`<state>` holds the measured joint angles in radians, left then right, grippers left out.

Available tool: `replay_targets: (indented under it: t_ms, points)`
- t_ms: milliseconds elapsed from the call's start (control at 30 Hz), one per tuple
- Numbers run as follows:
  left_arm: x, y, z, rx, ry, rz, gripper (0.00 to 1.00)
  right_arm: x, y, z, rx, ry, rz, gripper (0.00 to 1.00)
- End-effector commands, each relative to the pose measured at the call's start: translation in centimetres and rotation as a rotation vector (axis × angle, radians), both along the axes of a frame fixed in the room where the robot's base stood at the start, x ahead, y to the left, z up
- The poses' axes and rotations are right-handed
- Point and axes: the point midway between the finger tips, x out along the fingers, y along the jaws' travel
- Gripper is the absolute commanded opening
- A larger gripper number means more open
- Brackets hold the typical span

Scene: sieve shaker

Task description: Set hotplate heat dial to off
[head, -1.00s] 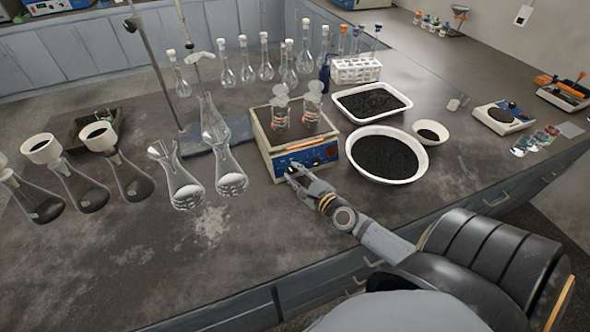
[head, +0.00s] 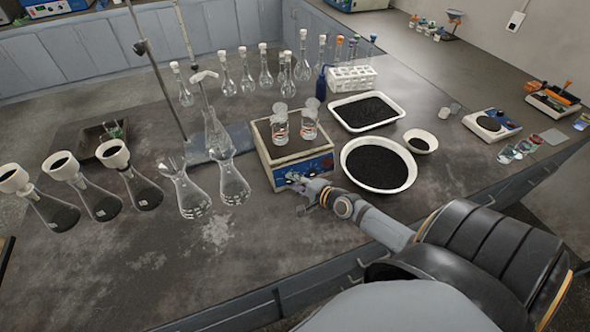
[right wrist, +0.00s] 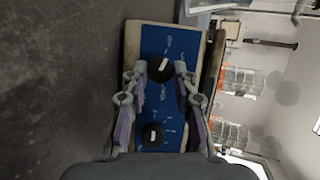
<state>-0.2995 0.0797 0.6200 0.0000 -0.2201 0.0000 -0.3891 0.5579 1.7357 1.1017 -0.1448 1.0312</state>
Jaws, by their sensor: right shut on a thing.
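The hotplate (head: 321,166) is a tan box with a blue front panel and glass beakers (head: 280,128) on its top. In the right wrist view its blue panel (right wrist: 171,38) carries two black dials with white marks. My right gripper (head: 300,184) is at the left part of the panel. In the wrist view its fingers (right wrist: 160,72) are shut on the upper dial (right wrist: 159,70), which is the left one in the head view. The other dial (right wrist: 152,135) is lower, apart from the fingertips. The panel lettering is too small to read. My left gripper is not in view.
A white bowl of dark grains (head: 379,183) and a tray (head: 338,116) stand right of the hotplate. Glass flasks (head: 234,185) stand to its left, near a stand rod (head: 165,90).

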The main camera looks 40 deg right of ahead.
Motion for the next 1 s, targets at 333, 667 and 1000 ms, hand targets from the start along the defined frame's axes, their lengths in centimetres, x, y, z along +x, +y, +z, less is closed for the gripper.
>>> replay_targets:
  t_ms: [333,667,1000]
  points:
    - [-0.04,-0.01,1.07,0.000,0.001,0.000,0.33,0.00,0.06,0.06,-0.079,0.021,0.034,0.00]
    - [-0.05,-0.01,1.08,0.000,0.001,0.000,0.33,-0.02,0.05,-0.05,-0.087,0.024,0.037,0.00]
    - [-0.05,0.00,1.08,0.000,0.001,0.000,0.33,-0.01,0.04,-0.01,-0.086,0.022,0.036,0.50]
